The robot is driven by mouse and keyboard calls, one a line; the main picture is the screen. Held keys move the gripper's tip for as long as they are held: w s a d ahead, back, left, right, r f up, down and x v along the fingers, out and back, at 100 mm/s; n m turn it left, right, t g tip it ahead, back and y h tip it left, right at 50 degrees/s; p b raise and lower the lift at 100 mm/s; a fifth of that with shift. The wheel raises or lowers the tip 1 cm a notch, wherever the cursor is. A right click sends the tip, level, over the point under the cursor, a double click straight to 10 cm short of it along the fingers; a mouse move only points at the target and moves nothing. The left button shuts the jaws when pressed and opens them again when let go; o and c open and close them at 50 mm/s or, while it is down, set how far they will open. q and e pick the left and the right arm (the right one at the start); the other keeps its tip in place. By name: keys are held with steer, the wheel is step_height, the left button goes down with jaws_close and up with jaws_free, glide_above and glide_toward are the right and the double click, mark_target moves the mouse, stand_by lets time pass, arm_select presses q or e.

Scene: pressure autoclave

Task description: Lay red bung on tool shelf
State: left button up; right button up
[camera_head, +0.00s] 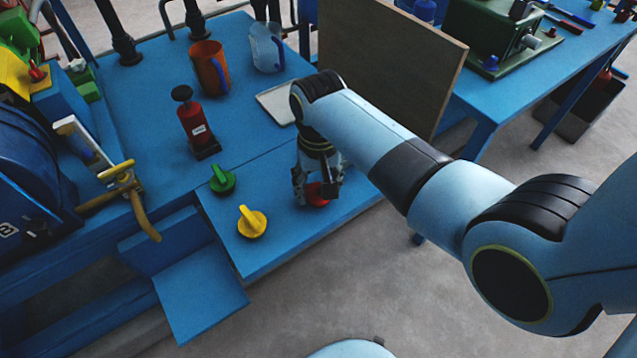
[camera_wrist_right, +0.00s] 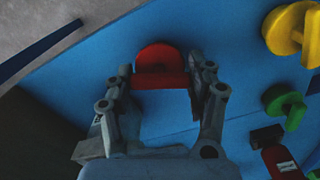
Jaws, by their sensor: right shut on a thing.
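The red bung (camera_head: 316,194) is at the front right part of the blue table, partly hidden by my right gripper (camera_head: 318,188) in the head view. In the right wrist view the red bung (camera_wrist_right: 160,68) shows a round disc with a grip bar, and the fingers of my right gripper (camera_wrist_right: 170,85) are shut on that bar from both sides. I cannot tell whether the bung touches the surface. The blue surface below it looks like the tool shelf (camera_head: 290,245). My left gripper is not in view.
A yellow bung (camera_head: 252,222) and a green bung (camera_head: 222,179) lie to the left. A red bottle-like jack (camera_head: 196,125), an orange mug (camera_head: 209,68), a clear jug (camera_head: 266,48) and a pale tray (camera_head: 277,103) stand behind. A brown board (camera_head: 390,60) rises at the back right.

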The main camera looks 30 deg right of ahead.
steer(key=o, duration=1.1)
steer(key=shift+f, duration=0.1)
steer(key=shift+o, duration=0.2)
step_height(320, 180, up, 12)
steer(key=p, duration=0.3)
steer(key=s+d+f+n, duration=0.1)
steer(key=s+d+f, duration=0.2)
steer(key=s+f, duration=0.7)
steer(key=s+d+f+n, duration=0.1)
steer(key=s+d+f, duration=0.2)
steer(key=s+f, duration=0.8)
steer(key=s+d+f+n, duration=0.2)
steer(key=s+f, duration=0.9)
steer(key=s, duration=0.8)
steer(key=shift+d+f+t+h, duration=0.25)
steer(key=shift+d+t+h, duration=0.15)
steer(key=shift+d, duration=0.4)
